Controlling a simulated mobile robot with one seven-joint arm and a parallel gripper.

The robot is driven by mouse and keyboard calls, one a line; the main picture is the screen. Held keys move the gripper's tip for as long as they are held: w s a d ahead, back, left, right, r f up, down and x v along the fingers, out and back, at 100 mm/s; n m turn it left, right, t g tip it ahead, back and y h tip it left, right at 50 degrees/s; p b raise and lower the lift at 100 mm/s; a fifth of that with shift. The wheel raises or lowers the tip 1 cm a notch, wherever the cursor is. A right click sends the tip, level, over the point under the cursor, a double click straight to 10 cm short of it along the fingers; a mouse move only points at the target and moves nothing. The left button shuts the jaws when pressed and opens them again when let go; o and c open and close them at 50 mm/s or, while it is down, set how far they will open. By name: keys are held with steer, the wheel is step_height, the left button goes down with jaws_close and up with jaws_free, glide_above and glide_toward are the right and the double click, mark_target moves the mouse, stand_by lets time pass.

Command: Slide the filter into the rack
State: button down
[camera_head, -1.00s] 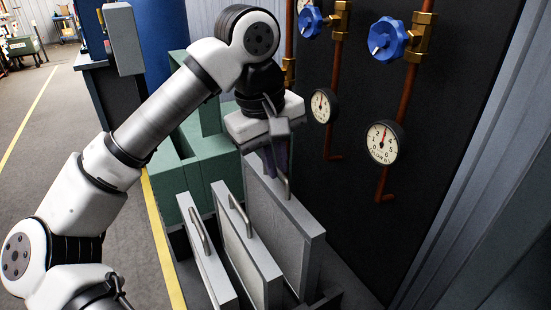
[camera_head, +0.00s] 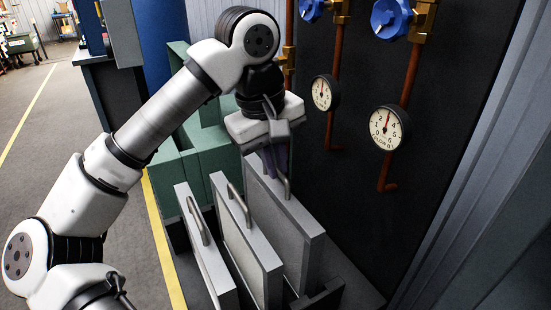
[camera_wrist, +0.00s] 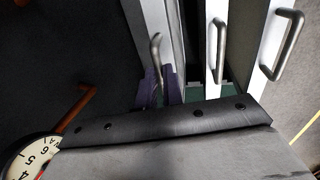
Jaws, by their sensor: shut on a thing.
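My gripper (camera_head: 275,160) is shut on the curved handle of a tall grey filter (camera_head: 290,232) in the head view. This filter is upright, the rightmost of three flat panels with handles. In the wrist view my purple-grey fingers (camera_wrist: 158,86) close around its handle (camera_wrist: 155,50). The other two filters, the middle one (camera_head: 250,250) and the left one (camera_head: 205,255), stand parallel beside it, with a gap between. The dark rack (camera_head: 325,297) shows at the lower right, near the held filter's bottom. Whether that filter's lower edge is seated in it is hidden.
A dark panel with pipes, blue valves (camera_head: 390,18) and gauges (camera_head: 388,127) stands close on the right. Green blocks (camera_head: 210,160) stand behind the filters. A yellow floor line (camera_head: 165,255) runs on the left, with open floor beyond.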

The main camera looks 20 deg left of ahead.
steer(key=shift+f+b, duration=1.05)
steer(key=shift+f, duration=0.35)
steer(key=c, duration=1.5)
jaws_free()
steer(key=shift+o, duration=0.2)
